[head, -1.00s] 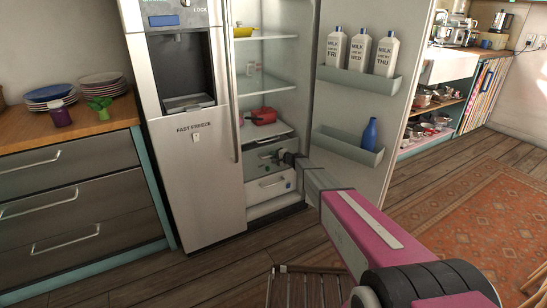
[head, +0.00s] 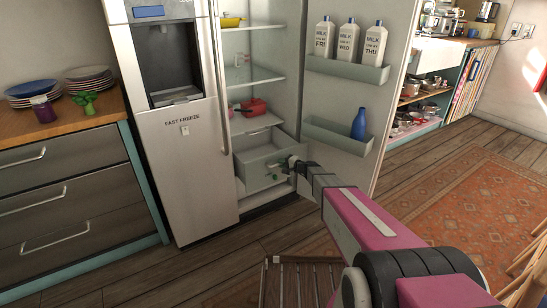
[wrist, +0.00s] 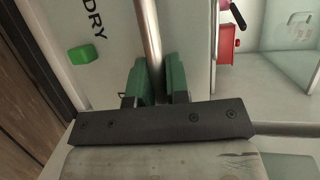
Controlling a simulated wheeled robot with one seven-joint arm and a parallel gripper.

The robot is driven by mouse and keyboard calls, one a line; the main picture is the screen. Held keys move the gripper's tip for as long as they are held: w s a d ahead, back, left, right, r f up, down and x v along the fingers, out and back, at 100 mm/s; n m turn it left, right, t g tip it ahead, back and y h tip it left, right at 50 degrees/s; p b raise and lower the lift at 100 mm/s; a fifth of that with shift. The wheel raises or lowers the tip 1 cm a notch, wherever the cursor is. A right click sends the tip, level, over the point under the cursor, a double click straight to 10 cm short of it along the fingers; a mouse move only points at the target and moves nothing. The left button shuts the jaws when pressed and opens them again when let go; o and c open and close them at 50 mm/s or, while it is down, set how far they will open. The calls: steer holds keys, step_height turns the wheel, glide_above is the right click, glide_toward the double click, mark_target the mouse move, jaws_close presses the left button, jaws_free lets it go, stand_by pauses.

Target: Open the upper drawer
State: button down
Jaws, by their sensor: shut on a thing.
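The upper drawer (head: 262,160) is a pale box low inside the open fridge, below the shelves. It stands pulled out, with its open top showing. Its front carries a metal bar handle (wrist: 148,28), dark lettering and a green block (wrist: 82,54) in the wrist view. My gripper (wrist: 159,76) is shut on this handle, with a green pad on each side of the bar. In the head view my gripper (head: 290,163) is at the drawer's front. The lower drawer is mostly hidden beneath the upper one.
The fridge door (head: 346,100) stands open on the right, with milk bottles (head: 348,40) and a blue bottle (head: 359,123) in its racks. A red pot (head: 253,107) sits on the shelf above the drawer. A slatted wooden thing (head: 300,280) is on the floor in front.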

steer(key=s+d, duration=0.4)
steer(key=s, duration=0.2)
steer(key=shift+s+d, duration=0.15)
steer(key=c, duration=1.1)
jaws_free()
steer(key=v, duration=1)
steer(key=shift+s+d+r, duration=0.1)
steer(key=shift+s+d, duration=0.05)
steer(key=shift+d, duration=0.2)
